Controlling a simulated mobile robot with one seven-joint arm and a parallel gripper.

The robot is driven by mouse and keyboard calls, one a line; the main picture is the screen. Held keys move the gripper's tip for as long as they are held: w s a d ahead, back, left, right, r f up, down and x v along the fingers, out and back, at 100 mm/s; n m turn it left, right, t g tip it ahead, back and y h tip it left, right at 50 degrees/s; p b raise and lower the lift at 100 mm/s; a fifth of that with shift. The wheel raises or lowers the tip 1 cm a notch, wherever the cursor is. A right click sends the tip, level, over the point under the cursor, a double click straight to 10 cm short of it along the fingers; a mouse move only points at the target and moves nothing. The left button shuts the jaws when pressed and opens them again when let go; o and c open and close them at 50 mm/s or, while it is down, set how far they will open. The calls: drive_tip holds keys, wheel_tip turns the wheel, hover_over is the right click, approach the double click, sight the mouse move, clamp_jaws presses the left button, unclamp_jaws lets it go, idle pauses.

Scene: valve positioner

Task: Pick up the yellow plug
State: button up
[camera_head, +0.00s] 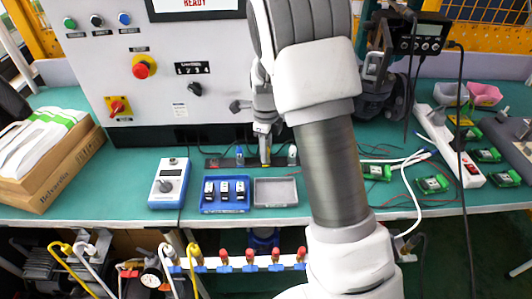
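The yellow plug (265,156) stands in a dark strip (222,163) on the green bench, between a blue plug (239,155) and a white plug (292,154). My gripper (264,142) points down directly over the yellow plug, with its tips at or around the plug's top. The fingers are small here and partly blend with the plug, so I cannot tell whether they are closed on it. The plug looks upright and its lower end is at the strip.
A blue tray (225,208) with black parts and an empty grey tray (276,192) lie in front of the strip. A blue handheld meter (169,184) and a cardboard box (45,170) are left. A control panel (165,75) rises behind. Cables and green boards (432,184) lie right.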

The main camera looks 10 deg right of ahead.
clamp_jaws()
